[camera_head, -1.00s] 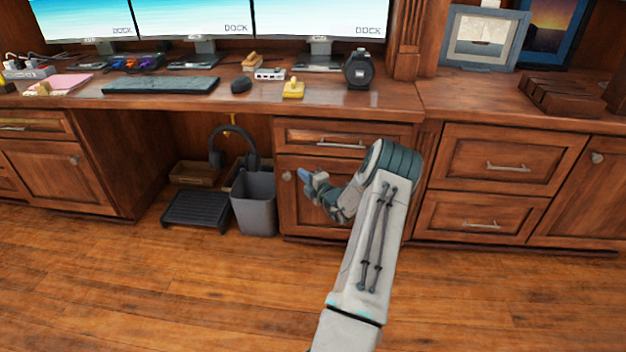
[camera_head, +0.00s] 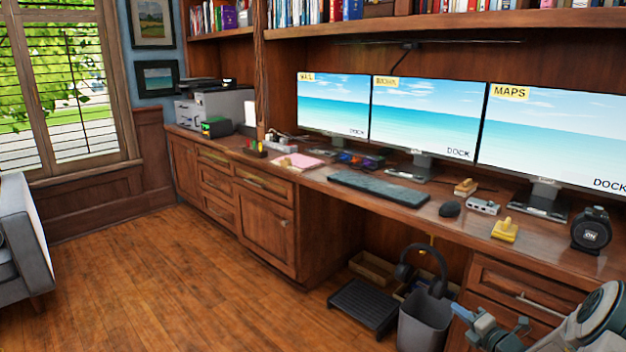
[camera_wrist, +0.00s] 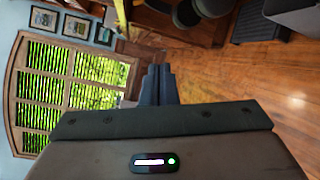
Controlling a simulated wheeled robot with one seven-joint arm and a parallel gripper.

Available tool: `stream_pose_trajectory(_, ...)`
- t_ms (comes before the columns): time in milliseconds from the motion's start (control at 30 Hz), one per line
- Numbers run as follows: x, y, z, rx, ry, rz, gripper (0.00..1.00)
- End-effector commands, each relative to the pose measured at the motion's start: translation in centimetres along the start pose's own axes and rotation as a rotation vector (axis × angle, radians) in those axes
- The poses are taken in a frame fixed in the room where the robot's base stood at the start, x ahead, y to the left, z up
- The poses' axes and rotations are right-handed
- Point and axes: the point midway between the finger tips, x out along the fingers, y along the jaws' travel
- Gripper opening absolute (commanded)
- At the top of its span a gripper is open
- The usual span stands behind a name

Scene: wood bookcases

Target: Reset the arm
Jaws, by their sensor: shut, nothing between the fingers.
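My arm shows at the lower right of the head view, in front of the drawers under the desk. It is bent, and my gripper (camera_head: 463,312) points left, near the grey waste bin. In the wrist view my gripper (camera_wrist: 157,84) has its dark fingers together with nothing between them. Most of the arm is cut off by the head view's lower right corner.
The long wooden desk (camera_head: 345,188) holds three monitors, a keyboard (camera_head: 380,188) and a printer (camera_head: 222,107). The waste bin (camera_head: 423,325), headphones (camera_head: 425,265) and a black footrest (camera_head: 362,305) are below it. A grey sofa (camera_head: 22,240) stands left. The wooden floor between is clear.

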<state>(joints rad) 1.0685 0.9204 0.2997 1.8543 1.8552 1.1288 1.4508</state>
Motion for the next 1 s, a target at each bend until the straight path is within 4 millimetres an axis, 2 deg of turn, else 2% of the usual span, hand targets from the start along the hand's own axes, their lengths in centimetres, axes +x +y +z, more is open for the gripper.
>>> stream_pose_trajectory(33, 0.9, 4.5, -1.2, -0.116, 0.096, 0.011, 0.0)
stream_pose_trajectory(100, 1.8, 8.6, -3.7, -0.279, 0.226, 0.033, 0.0)
stream_pose_trajectory(267, 1.8, 17.2, -9.2, -0.656, 0.501, 0.113, 0.0)
stream_pose_trajectory(400, 0.3, 23.6, -13.6, -0.986, 0.723, 0.217, 0.0)
stream_pose_trajectory(567, -2.8, 29.9, -17.7, -1.359, 0.952, 0.375, 0.0)
stream_pose_trajectory(700, -6.3, 34.5, -20.2, -1.681, 1.131, 0.545, 0.0)
stream_pose_trajectory(833, -9.8, 38.2, -21.5, -1.971, 1.277, 0.728, 0.0)
stream_pose_trajectory(1000, -14.5, 42.4, -22.0, -2.338, 1.44, 1.002, 0.0)
